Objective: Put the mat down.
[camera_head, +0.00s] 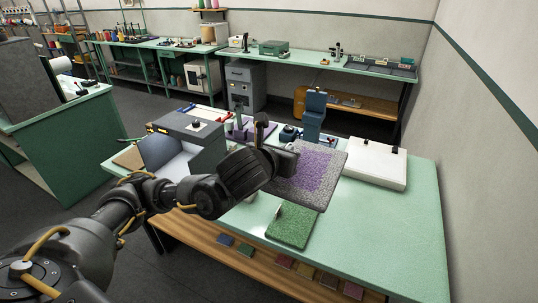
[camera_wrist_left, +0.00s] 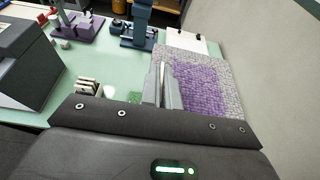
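The mat (camera_head: 306,172) is a grey tufted rectangle with a purple patch in its middle. My left gripper (camera_head: 287,160) is shut on its left edge and seems to hold it above the green table (camera_head: 405,225). The mat's near corner overlaps a small green mat (camera_head: 292,228) in the head view. In the left wrist view the mat (camera_wrist_left: 203,85) extends to the right of the finger pair (camera_wrist_left: 166,88), whose grip on the edge is partly hidden. My right gripper is in neither view.
A white flat box (camera_head: 362,167) lies right of the mat. A blue upright device (camera_head: 313,112) stands behind it. A grey machine (camera_head: 187,143) stands to the left. The table's right front part is clear. A wooden shelf (camera_head: 215,251) below holds several coloured samples.

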